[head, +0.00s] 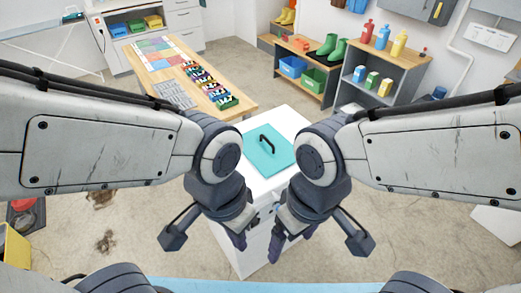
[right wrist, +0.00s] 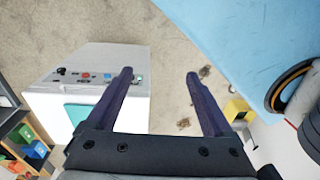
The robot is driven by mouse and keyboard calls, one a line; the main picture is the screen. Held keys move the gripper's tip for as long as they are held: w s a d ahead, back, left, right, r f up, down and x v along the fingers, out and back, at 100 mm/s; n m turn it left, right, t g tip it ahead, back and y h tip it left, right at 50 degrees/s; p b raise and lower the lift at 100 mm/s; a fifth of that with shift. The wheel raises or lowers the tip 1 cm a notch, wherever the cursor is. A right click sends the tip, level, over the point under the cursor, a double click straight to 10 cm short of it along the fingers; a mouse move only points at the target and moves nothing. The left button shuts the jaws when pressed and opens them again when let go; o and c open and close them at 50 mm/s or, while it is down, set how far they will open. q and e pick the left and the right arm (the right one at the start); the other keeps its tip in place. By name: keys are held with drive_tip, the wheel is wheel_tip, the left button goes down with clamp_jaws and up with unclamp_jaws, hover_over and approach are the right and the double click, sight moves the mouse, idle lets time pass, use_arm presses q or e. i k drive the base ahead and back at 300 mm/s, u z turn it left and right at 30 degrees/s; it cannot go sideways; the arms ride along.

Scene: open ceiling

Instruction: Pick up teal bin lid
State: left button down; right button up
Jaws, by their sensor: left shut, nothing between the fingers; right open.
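The teal bin lid (head: 262,163) is a flat square with a black arched handle (head: 268,138) on top. It lies on the white box-shaped cabinet (head: 288,118), partly hidden by my right arm in the head view. A teal edge (right wrist: 78,113) also shows at the lower left in the right wrist view. My left gripper (head: 240,242) is shut and empty, in front of the cabinet on the near side of the lid. My right gripper (head: 290,243) is open and empty beside it; its two purple fingers stand apart in the right wrist view (right wrist: 160,75). Neither gripper touches the lid.
A wooden table (head: 231,86) with a row of small coloured items stands at the back left. A grey shelf (head: 403,75) with bottles and boxes, and a low shelf (head: 288,50) with bins and green boots, stand behind. Concrete floor is open around the cabinet.

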sight(266, 148)
drive_tip(key=z, duration=4.4)
drive_tip(key=k, duration=0.9)
drive_tip(key=u, duration=2.65)
